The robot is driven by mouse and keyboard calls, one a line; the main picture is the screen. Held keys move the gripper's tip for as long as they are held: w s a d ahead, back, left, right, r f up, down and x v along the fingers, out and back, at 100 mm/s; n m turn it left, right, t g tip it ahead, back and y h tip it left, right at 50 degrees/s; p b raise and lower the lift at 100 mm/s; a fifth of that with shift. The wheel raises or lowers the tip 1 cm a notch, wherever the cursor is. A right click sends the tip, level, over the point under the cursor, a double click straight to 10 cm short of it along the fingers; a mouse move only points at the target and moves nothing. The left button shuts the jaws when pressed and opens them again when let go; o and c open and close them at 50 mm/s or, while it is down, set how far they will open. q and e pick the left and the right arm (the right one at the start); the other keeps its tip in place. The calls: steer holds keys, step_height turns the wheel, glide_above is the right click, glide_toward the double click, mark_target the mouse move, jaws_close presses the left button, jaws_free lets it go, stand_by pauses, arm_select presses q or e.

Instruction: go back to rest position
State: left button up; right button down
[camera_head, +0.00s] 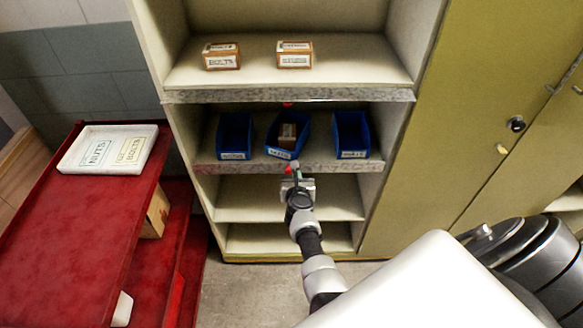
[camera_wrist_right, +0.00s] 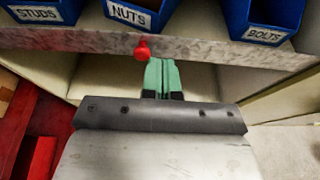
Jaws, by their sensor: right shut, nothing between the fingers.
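My right gripper (camera_head: 296,168) reaches toward the shelf unit and is just in front of the edge of the shelf holding the blue bins. In the right wrist view its green fingers (camera_wrist_right: 161,70) are shut with nothing between them. They are below the blue NUTS bin (camera_wrist_right: 135,14) and apart from it. A red knob-like piece (camera_wrist_right: 142,50) shows just left of the fingertips; I cannot tell whether they touch. My left gripper is not in view.
The shelf's blue bins are STUDS (camera_head: 234,136), the turned NUTS bin with a small box (camera_head: 288,131) inside, and BOLTS (camera_head: 351,135). Two boxes (camera_head: 221,56) stand above. A red cart (camera_head: 90,215) with a white tray (camera_head: 75,160) stands left. A green cabinet (camera_head: 460,110) is right.

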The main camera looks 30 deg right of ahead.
steer(key=s+a+f+n+g+y+b, duration=0.15)
steer(key=s+a+f+n+y, duration=0.35)
steer(key=s+f+n, duration=0.55)
steer(key=s+a+f+n+g+y+b, duration=0.1)
steer(key=s+a+f+n+g+y, duration=0.1)
steer(key=s+a+f+n, duration=0.8)
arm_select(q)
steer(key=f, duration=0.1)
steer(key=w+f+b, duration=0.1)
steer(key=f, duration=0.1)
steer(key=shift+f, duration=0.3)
arm_select(e)
steer(key=s+d+f+n+g, duration=0.1)
steer(key=s+f+n+g, duration=0.1)
steer(key=s+f+n, duration=0.3)
steer(key=s+d+f+n+g, duration=0.1)
steer(key=s+f+n+g, duration=0.2)
steer(key=s+n, duration=0.8)
steer(key=s+d+f+n+g, duration=0.1)
steer(key=s+f+n+g, duration=0.2)
steer(key=s+f+n, duration=0.4)
steer(key=s+n, duration=0.1)
steer(key=s, duration=0.6)
steer(key=shift+d, duration=0.25)
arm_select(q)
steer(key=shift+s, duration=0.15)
